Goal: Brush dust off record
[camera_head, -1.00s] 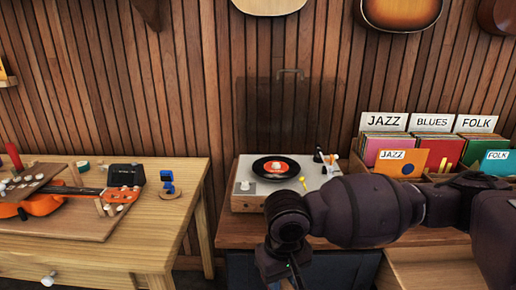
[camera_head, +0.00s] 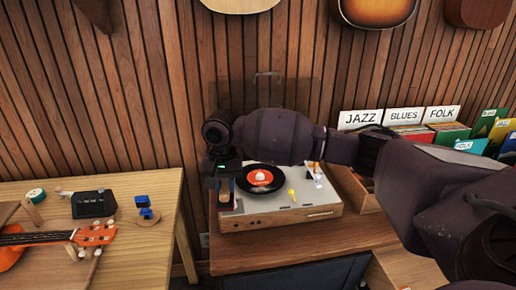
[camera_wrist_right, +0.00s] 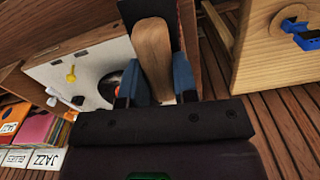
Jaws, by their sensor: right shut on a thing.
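A black record with an orange label (camera_head: 262,178) lies on the turntable (camera_head: 300,205). In the right wrist view the record (camera_wrist_right: 108,88) is partly hidden by a finger. My right gripper (camera_head: 224,188) is at the left edge of the turntable, left of the record. It is shut on a brush with a wooden handle (camera_wrist_right: 152,48), held between its two blue-grey fingers. The brush also shows below the gripper in the head view (camera_head: 224,196). I cannot see its bristles clearly. My left gripper is not in view.
A yellow piece (camera_head: 292,194) and the tonearm stand right of the record. Record crates with sign cards (camera_head: 403,114) are at the right, partly behind my arm. A workbench (camera_head: 150,235) with an orange ukulele (camera_head: 95,234) and a blue clamp-like item (camera_head: 144,205) is at the left.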

